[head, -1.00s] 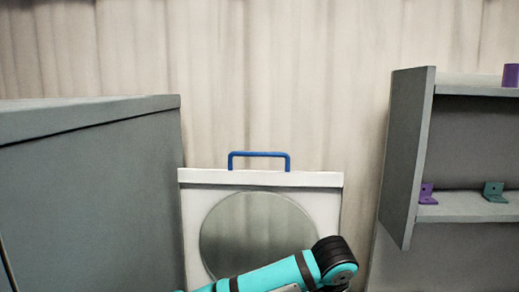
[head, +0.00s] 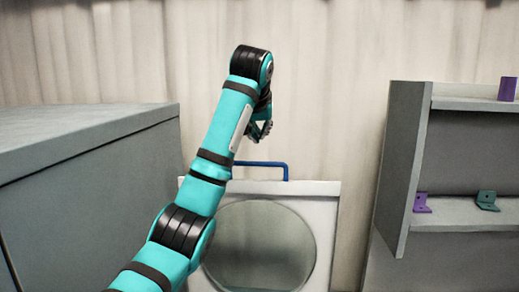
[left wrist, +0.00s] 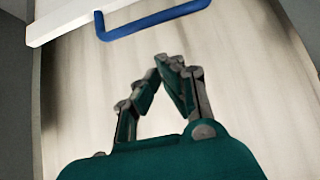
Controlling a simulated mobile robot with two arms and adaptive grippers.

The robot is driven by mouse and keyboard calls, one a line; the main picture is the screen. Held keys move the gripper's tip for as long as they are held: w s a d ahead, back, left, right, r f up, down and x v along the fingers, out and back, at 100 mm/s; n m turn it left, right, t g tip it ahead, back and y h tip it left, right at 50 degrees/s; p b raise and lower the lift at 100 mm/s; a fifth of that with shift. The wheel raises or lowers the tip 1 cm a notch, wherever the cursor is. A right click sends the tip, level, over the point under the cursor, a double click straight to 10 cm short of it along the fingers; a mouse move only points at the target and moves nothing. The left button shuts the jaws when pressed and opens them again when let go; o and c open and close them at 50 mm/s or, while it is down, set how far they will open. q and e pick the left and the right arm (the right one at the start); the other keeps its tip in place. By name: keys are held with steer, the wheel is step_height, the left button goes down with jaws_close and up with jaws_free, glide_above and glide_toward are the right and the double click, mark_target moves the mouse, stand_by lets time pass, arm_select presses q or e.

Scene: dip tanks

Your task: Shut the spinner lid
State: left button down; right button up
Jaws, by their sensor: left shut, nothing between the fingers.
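The spinner lid (head: 328,205) is a white panel with a round grey window (head: 260,245). It stands upright, its lower part out of frame. A blue bar handle (head: 287,170) sits on its top edge, partly hidden by my left arm. My left gripper (head: 262,132) is just above the handle in the head view, shut and empty. In the left wrist view its fingertips (left wrist: 170,62) meet. The handle (left wrist: 150,24) and the lid's white edge (left wrist: 72,20) show beyond them, apart from the fingers. My right gripper is not in view.
A grey cabinet (head: 90,190) stands close on the left. A pale streaked wall (head: 330,70) is behind.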

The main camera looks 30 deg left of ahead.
arm_select(q)
step_height(320, 180, down, 6)
steer(key=w+a+p, duration=0.1)
steer(key=w+p, duration=0.2)
steer(key=p, duration=0.3)
steer(key=shift+a+f+p, duration=0.25)
steer(key=shift+a+p, duration=0.05)
steer(key=shift+p, duration=0.1)
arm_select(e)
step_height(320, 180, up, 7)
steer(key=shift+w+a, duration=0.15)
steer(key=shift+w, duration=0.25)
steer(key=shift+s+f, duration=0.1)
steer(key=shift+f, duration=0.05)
